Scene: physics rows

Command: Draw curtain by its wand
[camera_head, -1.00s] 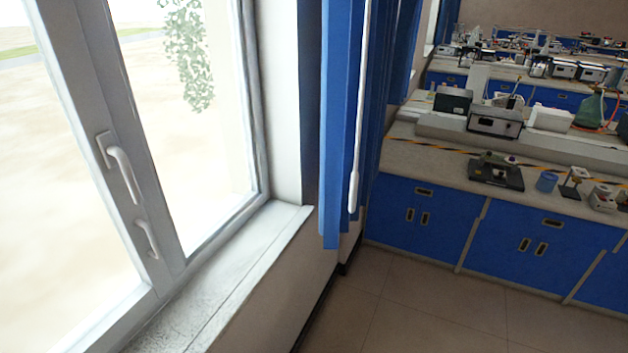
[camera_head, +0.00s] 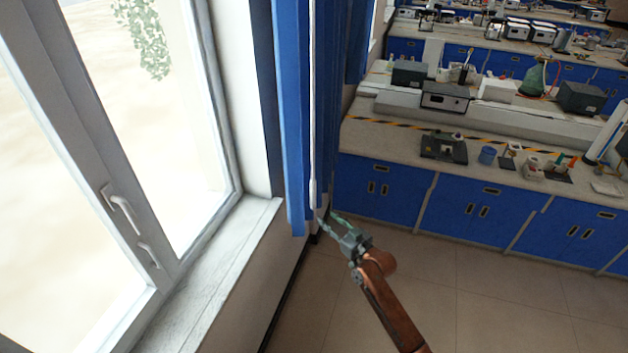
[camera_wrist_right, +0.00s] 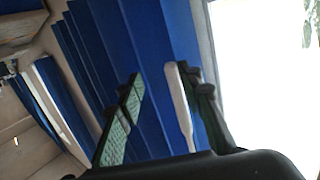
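The blue curtain (camera_head: 292,120) hangs bunched at the right side of the window. Its thin white wand (camera_head: 313,185) hangs down in front of the folds and ends in a thicker grip. My right gripper (camera_head: 326,217) is at the wand's lower end, with its fingers apart. In the right wrist view the wand (camera_wrist_right: 177,100) shows between the open fingers (camera_wrist_right: 161,80), closer to the right-hand finger. The curtain (camera_wrist_right: 140,50) lies behind it. Whether a finger touches the wand I cannot tell. My left gripper is not in view.
The window frame (camera_head: 95,180) with its handle (camera_head: 122,207) and a sill (camera_head: 215,260) lie left of the curtain. A lab bench (camera_head: 385,145) with blue cabinets and equipment stands to the right. The floor (camera_head: 490,300) in front of it is clear.

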